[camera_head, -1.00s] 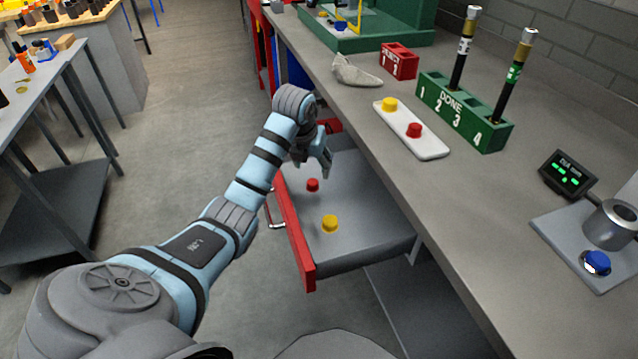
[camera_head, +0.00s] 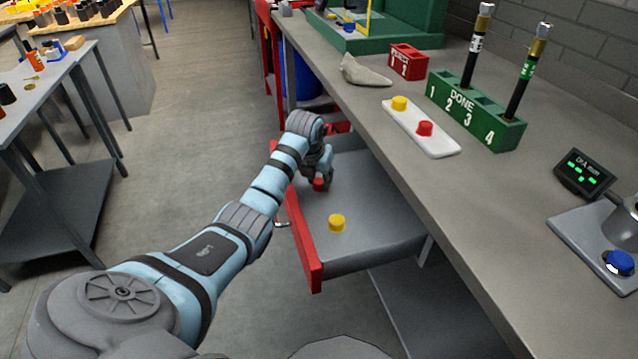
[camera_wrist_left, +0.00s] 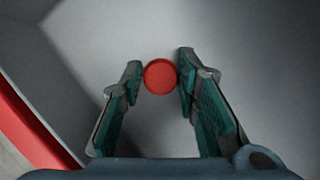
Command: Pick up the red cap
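The red cap (camera_head: 319,185) is in the open drawer (camera_head: 365,243), below my left gripper (camera_head: 322,176) in the head view. In the left wrist view the cap (camera_wrist_left: 160,76) is a round red disc between the two fingertips of my left gripper (camera_wrist_left: 160,72). A fingertip lies close against each side of it, with no clear gap. The gripper looks shut on the cap. The cap appears to be at the drawer floor. A second red cap (camera_head: 425,128) stands on the white tray (camera_head: 441,146) on the bench. My right gripper is not in view.
A yellow cap (camera_head: 337,223) stands in the drawer nearer me. The drawer's red front (camera_head: 303,243) is a raised edge beside my arm. The bench (camera_head: 420,185) overhangs on the right, with a green DONE rack (camera_head: 500,128) and another yellow cap (camera_head: 399,103).

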